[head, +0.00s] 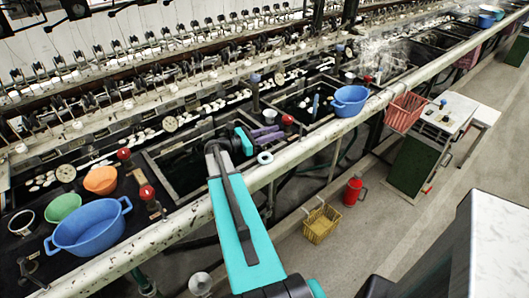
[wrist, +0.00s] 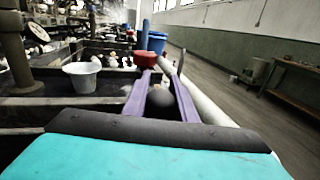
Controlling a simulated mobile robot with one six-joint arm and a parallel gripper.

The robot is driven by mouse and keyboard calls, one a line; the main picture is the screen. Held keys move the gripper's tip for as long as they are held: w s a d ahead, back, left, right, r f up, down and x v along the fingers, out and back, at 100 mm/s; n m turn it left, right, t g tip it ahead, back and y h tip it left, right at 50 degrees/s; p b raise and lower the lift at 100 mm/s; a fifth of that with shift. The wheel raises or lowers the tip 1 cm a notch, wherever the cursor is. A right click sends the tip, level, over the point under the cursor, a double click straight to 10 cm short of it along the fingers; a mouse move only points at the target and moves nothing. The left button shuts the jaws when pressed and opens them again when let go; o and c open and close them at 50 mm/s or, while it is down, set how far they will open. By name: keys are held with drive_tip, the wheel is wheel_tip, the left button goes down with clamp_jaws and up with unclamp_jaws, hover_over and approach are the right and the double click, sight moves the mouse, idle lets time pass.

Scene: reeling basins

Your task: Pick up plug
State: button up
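My gripper (head: 275,134) reaches over the rail of the basins, low beside a red knob (head: 287,119). Its two purple fingers show in the wrist view (wrist: 163,76), spread apart with a gap between them. A dark rounded thing (wrist: 158,103) shows in that gap, nearer the finger bases; I cannot tell if it is the plug or if a finger touches it. The red knob also shows just beyond the left fingertip in the wrist view (wrist: 146,60). No other thing is clearly a plug; the fingers and arm hide part of the basin.
A blue tub (head: 350,101) stands on the rail side beyond the gripper. Another blue tub (head: 88,228), a green bowl (head: 62,207) and an orange bowl (head: 100,180) are at left. A white cup (wrist: 82,76) stands left of the fingers. A white ring (head: 265,158) lies on the rail.

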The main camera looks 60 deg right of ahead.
clamp_jaws()
drive_tip(key=shift+r, duration=0.1)
wheel_tip(320, 180, up, 10)
drive_tip(key=b, duration=0.1)
drive_tip(key=shift+b, duration=0.4)
idle(0.8)
